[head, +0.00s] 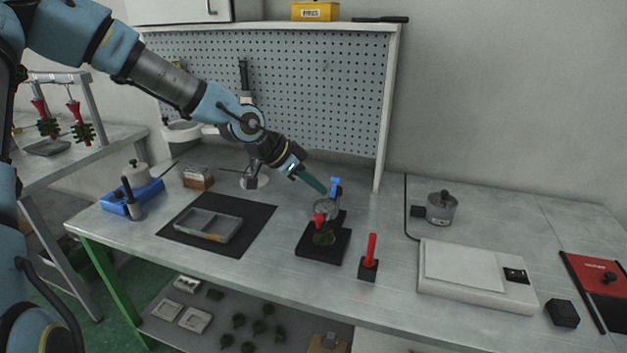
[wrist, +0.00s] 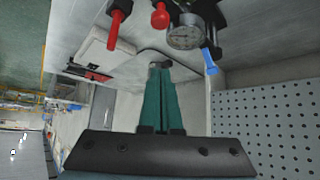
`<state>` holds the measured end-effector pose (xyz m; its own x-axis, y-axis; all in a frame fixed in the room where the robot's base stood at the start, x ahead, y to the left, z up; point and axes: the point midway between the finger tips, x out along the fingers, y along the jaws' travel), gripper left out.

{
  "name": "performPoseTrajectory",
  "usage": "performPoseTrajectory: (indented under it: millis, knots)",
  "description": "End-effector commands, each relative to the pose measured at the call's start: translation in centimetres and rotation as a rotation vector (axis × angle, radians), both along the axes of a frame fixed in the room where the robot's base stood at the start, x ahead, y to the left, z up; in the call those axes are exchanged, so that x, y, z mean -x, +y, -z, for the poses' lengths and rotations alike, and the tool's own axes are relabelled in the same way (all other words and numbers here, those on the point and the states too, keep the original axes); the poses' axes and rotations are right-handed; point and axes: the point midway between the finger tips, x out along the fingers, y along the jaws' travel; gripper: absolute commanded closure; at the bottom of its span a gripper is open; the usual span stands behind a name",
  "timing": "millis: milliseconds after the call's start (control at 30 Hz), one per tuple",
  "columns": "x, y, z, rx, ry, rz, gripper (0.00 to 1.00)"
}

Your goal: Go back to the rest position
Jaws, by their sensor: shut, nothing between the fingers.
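My gripper (head: 324,188) is at the end of my blue and grey arm, above the workbench. Its green fingers are shut with nothing between them. In the head view the fingertips are close to the blue lever of the wax injector (head: 324,236), which stands on a black base and has a red knob and a round gauge. I cannot tell from the head view whether they touch. In the wrist view the closed gripper (wrist: 160,68) points past the injector's gauge (wrist: 186,38), with the blue lever to the right and a visible gap between them.
A grey tray (head: 208,226) lies on a black mat left of the injector. A red-handled tool (head: 370,255) stands in a black block to the right. A white flat device (head: 470,275) and a metal pot (head: 441,207) are farther right. A pegboard (head: 290,95) rises behind.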

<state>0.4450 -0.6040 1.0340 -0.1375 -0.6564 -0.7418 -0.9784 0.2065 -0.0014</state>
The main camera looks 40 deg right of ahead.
Motion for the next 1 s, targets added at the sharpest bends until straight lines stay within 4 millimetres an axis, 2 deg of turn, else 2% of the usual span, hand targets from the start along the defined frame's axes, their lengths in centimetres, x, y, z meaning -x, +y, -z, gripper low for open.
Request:
performPoseTrajectory:
  millis: [200, 400, 467, 533, 567, 667, 700, 767, 800, 867, 900, 1000]
  knots:
    - [-1.1, 0.2, -1.2, 0.001, 0.000, 0.000, 1.00]
    - [-1.2, 0.4, -1.2, -0.005, 0.001, -0.002, 1.00]
    - [-1.3, 1.1, -0.7, -0.030, 0.004, -0.017, 1.00]
    - [-1.7, 3.0, 0.5, -0.091, 0.010, -0.055, 1.00]
    - [-2.0, 4.2, 1.1, -0.128, 0.016, -0.084, 1.00]
    - [-3.4, 9.8, 3.2, -0.276, 0.037, -0.225, 1.00]
    - [-4.0, 12.6, 3.8, -0.340, 0.050, -0.300, 1.00]
    - [-4.9, 17.0, 4.2, -0.426, 0.068, -0.428, 1.00]
    - [-5.4, 19.9, 4.2, -0.476, 0.083, -0.520, 1.00]
    - [-5.8, 24.2, 3.8, -0.536, 0.107, -0.667, 1.00]
    - [-5.9, 27.0, 3.4, -0.568, 0.127, -0.769, 1.00]
    - [-5.5, 33.4, 1.7, -0.612, 0.185, -1.032, 1.00]
